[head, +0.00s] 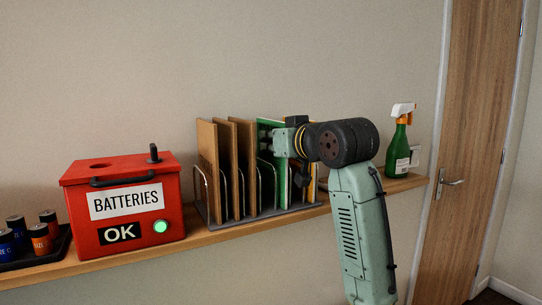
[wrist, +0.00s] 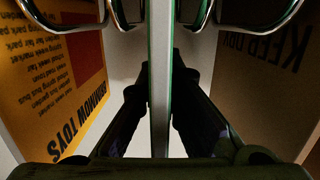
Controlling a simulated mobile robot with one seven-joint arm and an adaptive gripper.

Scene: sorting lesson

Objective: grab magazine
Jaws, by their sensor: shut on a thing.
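My gripper (head: 275,139) is at the rack (head: 270,214) on the shelf, beside a thin upright green item (head: 264,158). In the wrist view, my gripper's two dark fingers (wrist: 161,100) are shut on a thin pale item with green edges (wrist: 159,45), seen edge-on between two wire dividers. Its face is hidden, so I cannot tell if it is a magazine. To its left in the wrist view is a yellow printed item (wrist: 55,75) reading "BRINNOW TOYS". To its right is a brown board (wrist: 250,75) with "KEEP" lettering.
Several brown cardboard sheets (head: 207,150) fill the rack's left slots. A red batteries box (head: 124,240) and a tray with batteries (head: 40,238) stand at left. A green spray bottle (head: 397,150) stands right of my arm. A wooden door (head: 468,130) is at far right.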

